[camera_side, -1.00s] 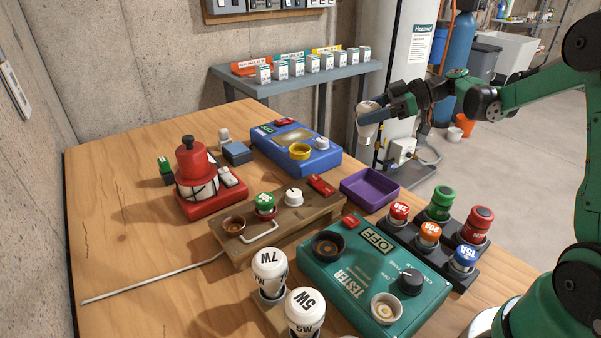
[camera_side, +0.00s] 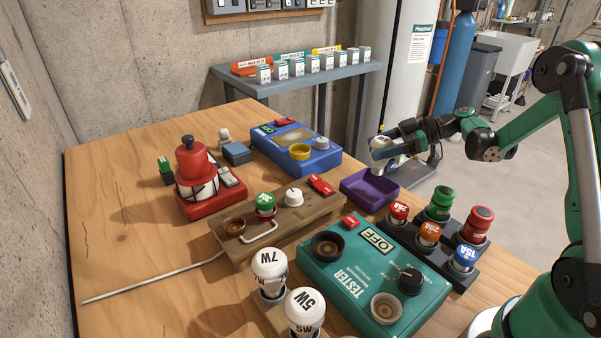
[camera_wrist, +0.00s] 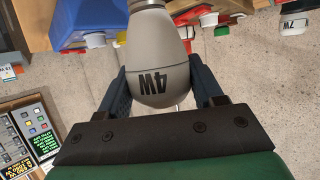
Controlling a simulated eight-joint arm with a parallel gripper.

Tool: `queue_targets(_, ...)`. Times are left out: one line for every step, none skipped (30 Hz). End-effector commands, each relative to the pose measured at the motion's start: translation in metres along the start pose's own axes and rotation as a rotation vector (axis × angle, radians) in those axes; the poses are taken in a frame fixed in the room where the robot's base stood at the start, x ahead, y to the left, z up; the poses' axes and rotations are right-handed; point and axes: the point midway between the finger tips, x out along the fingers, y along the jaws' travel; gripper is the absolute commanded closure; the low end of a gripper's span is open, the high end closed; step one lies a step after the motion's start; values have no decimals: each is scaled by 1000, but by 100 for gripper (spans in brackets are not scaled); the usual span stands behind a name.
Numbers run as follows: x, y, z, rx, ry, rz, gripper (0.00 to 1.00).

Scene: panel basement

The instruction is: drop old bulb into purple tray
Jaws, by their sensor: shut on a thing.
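The old bulb (camera_side: 382,147) is white with dark lettering, and the wrist view shows it large, marked 4W (camera_wrist: 158,60). My gripper (camera_side: 388,150) is shut on it, with one dark finger on each side of the glass in the wrist view (camera_wrist: 160,92). In the side view the bulb hangs tilted a little above the back right part of the purple tray (camera_side: 352,201). The tray is a shallow open box at the table's right edge, and its visible floor is empty.
A green tester (camera_side: 345,262) and a rack of coloured fuses (camera_side: 486,252) stand in front of the tray. A wooden block with a socket (camera_side: 236,243) and a blue box (camera_side: 318,163) are to its left. Two white bulbs (camera_side: 269,265) stand at the front.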

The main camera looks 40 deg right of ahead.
Motion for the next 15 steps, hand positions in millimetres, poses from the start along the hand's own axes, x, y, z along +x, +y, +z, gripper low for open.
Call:
queue_targets(0, 0, 0, 0, 0, 0, 93)
queue_targets(0, 0, 0, 0, 0, 0, 93)
queue_targets(0, 0, 0, 0, 0, 0, 93)
queue_targets(0, 0, 0, 0, 0, 0, 34)
queue_targets(0, 0, 0, 0, 0, 0, 26)
queue_targets(0, 0, 0, 0, 0, 0, 14)
queue_targets(0, 0, 0, 0, 0, 0, 6)
queue_targets(0, 0, 0, 0, 0, 0, 3)
queue_targets(0, 0, 0, 0, 0, 0, 3)
queue_targets(0, 0, 0, 0, 0, 0, 3)
queue_targets(0, 0, 0, 0, 0, 0, 3)
queue_targets(0, 0, 0, 0, 0, 0, 3)
queue_targets(0, 0, 0, 0, 0, 0, 3)
queue_targets(0, 0, 0, 0, 0, 0, 3)
queue_targets(0, 0, 0, 0, 0, 0, 3)
